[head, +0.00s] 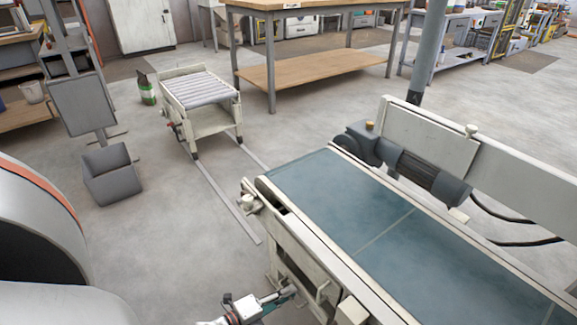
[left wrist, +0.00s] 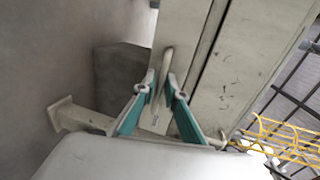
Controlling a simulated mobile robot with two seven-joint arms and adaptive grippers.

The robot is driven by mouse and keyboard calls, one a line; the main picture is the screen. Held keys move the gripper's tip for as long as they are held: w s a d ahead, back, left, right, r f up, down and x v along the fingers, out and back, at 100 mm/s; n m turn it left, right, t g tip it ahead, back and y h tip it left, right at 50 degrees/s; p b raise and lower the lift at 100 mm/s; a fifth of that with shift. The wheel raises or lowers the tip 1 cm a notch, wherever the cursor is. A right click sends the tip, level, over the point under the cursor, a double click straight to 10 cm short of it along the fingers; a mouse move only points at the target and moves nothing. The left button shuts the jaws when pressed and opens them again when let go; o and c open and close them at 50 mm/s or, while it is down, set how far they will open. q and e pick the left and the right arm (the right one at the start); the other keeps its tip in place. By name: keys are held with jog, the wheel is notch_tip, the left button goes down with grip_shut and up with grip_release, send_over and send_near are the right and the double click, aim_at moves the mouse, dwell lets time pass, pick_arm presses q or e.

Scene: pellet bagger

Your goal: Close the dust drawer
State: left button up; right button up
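In the left wrist view a pale metal bar handle (left wrist: 168,62) stands out from a cream front panel (left wrist: 188,75), which I take to be the dust drawer's front. The two teal-padded fingers of my left gripper (left wrist: 162,82) lie on either side of this handle, tips close against it, and look shut on it. In the head view my left gripper (head: 284,294) is at the bottom, by the cream frame under the near end of the belt conveyor (head: 340,200). The drawer cannot be made out clearly there, so how far it stands open is unclear. My right gripper is not in view.
A roller stand (head: 203,92) is behind the conveyor's left end, with floor rails (head: 225,200) running from it. A grey bin (head: 112,178) and a panel on a post (head: 82,104) stand left. A motor (head: 425,175) sits along the conveyor's far side. Floor between is clear.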

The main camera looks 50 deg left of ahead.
aim_at(298, 286)
pick_arm(q)
jog(key=shift+w, duration=0.1)
grip_shut()
jog(key=shift+r+x, duration=0.2)
jog(key=shift+x, duration=0.7)
jog(key=shift+r+x, duration=0.15)
jog(key=shift+x, duration=0.7)
jog(key=shift+w+r, duration=0.1)
grip_release()
jog(key=shift+w, duration=0.1)
jog(key=v, duration=1.2)
